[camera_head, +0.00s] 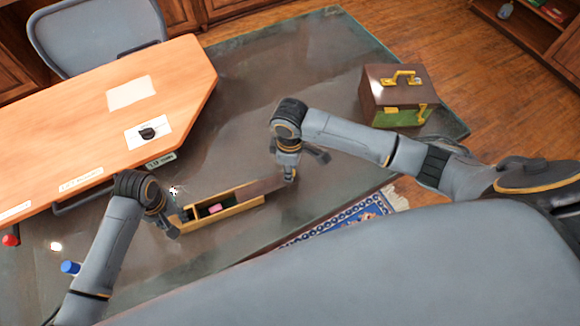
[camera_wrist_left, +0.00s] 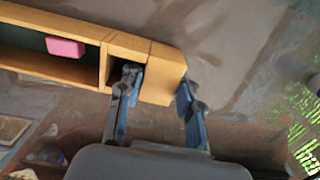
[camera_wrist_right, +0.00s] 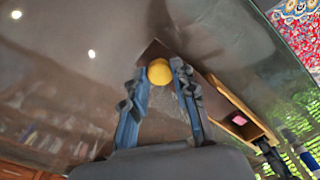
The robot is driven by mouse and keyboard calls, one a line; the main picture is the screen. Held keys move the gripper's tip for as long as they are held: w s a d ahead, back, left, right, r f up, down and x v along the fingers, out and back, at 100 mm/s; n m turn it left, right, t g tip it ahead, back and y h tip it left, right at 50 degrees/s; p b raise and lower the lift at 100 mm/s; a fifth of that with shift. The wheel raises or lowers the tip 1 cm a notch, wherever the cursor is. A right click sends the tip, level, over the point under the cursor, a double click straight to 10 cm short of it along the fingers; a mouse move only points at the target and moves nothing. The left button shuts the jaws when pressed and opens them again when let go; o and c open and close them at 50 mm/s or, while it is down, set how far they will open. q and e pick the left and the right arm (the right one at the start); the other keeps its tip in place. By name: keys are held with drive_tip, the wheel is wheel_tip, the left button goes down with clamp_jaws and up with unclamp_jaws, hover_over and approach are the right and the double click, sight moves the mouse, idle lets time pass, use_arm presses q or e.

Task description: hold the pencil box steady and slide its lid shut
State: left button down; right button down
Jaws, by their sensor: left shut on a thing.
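The wooden pencil box (camera_head: 240,208) lies on the glass table, with a pink eraser (camera_head: 214,208) visible inside. Its dark brown lid (camera_head: 262,188) sticks out to the right, leaving much of the box open. My left gripper (camera_head: 171,224) is shut on the box's left end; in the left wrist view one finger (camera_wrist_left: 158,88) dips into the end compartment and the other is outside the end wall. My right gripper (camera_head: 289,176) is at the lid's far end. In the right wrist view a yellow knob (camera_wrist_right: 160,72) shows between its fingertips, which look slightly apart from it.
An orange desk panel (camera_head: 150,85) lies left, with papers and a small black object. A brown case (camera_head: 395,95) with brass handles stands at the back right. A blue cylinder (camera_head: 70,267) and red object (camera_head: 10,240) are at the left. A patterned blue rug (camera_head: 345,215) lies below the table edge.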

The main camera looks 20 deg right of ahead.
approach(251, 192)
wheel_tip(251, 192, down, 5)
drive_tip(key=shift+a+f, duration=0.15)
drive_tip(key=shift+f, duration=0.05)
use_arm(q)
drive_tip(key=shift+d, duration=0.1)
use_arm(e)
drive_tip(key=c, duration=1.1)
unclamp_jaws()
drive_tip(key=shift+o, duration=0.2)
